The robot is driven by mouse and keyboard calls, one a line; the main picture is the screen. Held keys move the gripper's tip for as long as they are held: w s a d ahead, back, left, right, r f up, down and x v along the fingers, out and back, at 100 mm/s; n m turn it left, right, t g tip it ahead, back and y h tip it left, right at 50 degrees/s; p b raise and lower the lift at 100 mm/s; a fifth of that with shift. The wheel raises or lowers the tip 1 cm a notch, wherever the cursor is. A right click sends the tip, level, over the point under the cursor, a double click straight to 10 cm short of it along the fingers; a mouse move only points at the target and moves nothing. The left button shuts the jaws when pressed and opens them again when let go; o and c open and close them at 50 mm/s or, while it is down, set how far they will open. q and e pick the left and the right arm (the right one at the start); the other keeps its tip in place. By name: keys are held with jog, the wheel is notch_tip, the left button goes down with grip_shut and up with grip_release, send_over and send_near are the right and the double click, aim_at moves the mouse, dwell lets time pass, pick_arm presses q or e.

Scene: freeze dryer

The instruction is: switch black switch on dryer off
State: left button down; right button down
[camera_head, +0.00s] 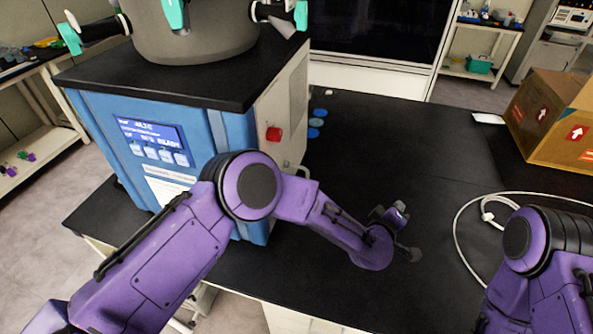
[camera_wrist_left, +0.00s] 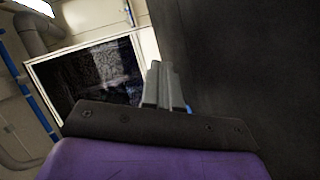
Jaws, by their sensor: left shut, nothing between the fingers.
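The freeze dryer (camera_head: 91,118) stands at the left of the head view, a blue box with a black top and a lit display on its front. Its pale side panel (camera_head: 283,105) faces right and carries a red part (camera_head: 273,133). I cannot make out a black switch on it. My left forearm crosses in front of the dryer's lower corner. My left gripper (camera_head: 397,213) is over the black bench, right of the dryer and apart from it. In the left wrist view its grey fingers (camera_wrist_left: 165,82) are together and empty. My right gripper is out of view.
The black bench top (camera_head: 400,135) is largely clear behind my left gripper. Blue round pieces (camera_head: 315,123) lie near the dryer's side. A cardboard box (camera_head: 545,125) stands at right, with a white cable (camera_head: 462,215) in front of it. My right arm is at lower right.

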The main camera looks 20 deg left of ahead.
pick_arm(q)
jog(key=w+a+r+n+y+p, duration=0.1)
jog(key=w+a+r+n+y, duration=0.7)
jog(key=a+r+n+y, duration=0.45)
jog(key=s+a+r+n+g+y, duration=0.1)
jog(key=s+a+n+g+y, duration=0.2)
jog(key=s+n+g, duration=0.7)
jog(key=a+n+g, duration=0.2)
jog(key=n+g, duration=0.1)
jog(key=shift+a+r+n+p, duration=0.3)
jog(key=shift+a+n+p, duration=0.05)
jog(key=shift+a+p, duration=0.05)
jog(key=shift+w+f, duration=0.1)
